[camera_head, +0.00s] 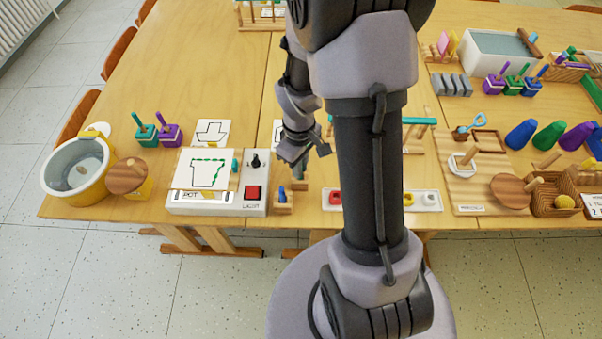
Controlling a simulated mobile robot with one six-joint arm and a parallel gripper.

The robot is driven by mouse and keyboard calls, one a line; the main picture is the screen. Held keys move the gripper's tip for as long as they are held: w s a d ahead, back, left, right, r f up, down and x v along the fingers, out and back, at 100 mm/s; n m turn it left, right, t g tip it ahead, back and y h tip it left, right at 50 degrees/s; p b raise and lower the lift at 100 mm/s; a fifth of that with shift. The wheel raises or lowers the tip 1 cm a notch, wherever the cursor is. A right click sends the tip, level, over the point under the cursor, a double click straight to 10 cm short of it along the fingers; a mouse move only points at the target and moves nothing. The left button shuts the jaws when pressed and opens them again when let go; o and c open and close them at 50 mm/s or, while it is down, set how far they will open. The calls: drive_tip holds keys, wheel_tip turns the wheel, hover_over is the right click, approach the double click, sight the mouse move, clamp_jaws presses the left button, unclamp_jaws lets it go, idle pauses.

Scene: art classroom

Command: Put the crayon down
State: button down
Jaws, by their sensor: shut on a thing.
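My gripper (298,166) points down, just above a small wooden holder (284,209) at the table's near edge. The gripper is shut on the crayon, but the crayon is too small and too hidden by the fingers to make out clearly. A small blue piece (282,195) stands upright in the wooden holder, just below and left of the fingers. I cannot tell whether the fingers touch the holder.
A white light box (256,208) with a red button and a pot drawing (207,170) stands left of the holder. A white tray (383,197) with coloured pieces lies to the right, partly hidden by my arm. A yellow-sided bucket (80,192) stands far left.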

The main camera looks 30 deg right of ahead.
drive_tip(key=shift+f, duration=0.65)
drive_tip(key=shift+r, duration=0.15)
drive_tip(key=c, duration=1.5)
unclamp_jaws()
